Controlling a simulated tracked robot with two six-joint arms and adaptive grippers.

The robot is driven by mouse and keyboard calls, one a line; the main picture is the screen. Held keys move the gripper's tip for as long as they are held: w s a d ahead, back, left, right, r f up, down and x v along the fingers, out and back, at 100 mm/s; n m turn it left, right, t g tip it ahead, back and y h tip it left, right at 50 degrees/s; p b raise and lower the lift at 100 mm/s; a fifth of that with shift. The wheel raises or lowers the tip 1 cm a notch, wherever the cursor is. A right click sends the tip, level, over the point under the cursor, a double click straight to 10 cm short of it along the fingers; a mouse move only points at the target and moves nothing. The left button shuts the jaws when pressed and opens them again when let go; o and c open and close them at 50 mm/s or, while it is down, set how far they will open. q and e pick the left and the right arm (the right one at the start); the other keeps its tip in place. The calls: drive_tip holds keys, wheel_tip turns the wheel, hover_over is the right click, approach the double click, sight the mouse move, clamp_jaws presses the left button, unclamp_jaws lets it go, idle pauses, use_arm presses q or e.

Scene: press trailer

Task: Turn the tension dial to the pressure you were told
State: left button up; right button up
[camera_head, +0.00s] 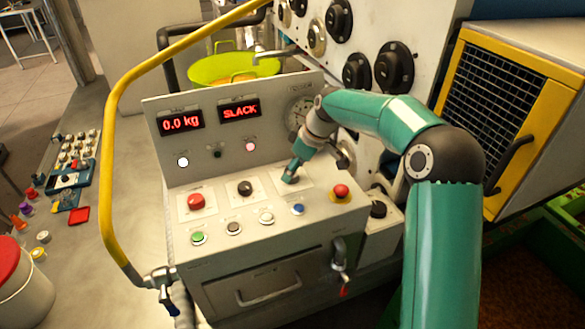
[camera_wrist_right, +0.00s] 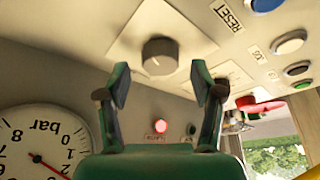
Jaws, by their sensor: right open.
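A round dark grey dial (camera_wrist_right: 160,57) sits on a pale square plate (camera_wrist_right: 120,40) in the right wrist view. In the head view the same plate (camera_head: 305,174) shows on the control panel, with its dial mostly hidden by my right gripper (camera_head: 291,172). In the wrist view my right gripper (camera_wrist_right: 160,84) is open and empty, its two fingers spread on either side of the dial's line. I cannot tell how close the fingertips are to it. The displays read 0.0 kg (camera_head: 181,122) and SLACK (camera_head: 239,111). My left gripper is out of view.
A round bar gauge (camera_wrist_right: 40,145) is beside the gripper. Around the dial are a black knob (camera_head: 245,188), red buttons (camera_head: 196,201) and (camera_head: 341,191), and several coloured push buttons. A yellow rail (camera_head: 110,215) curves along the left. A lever tap (camera_head: 340,265) sticks out in front.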

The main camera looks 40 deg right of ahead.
drive_tip(key=shift+x, duration=0.8)
drive_tip(key=c, duration=1.1)
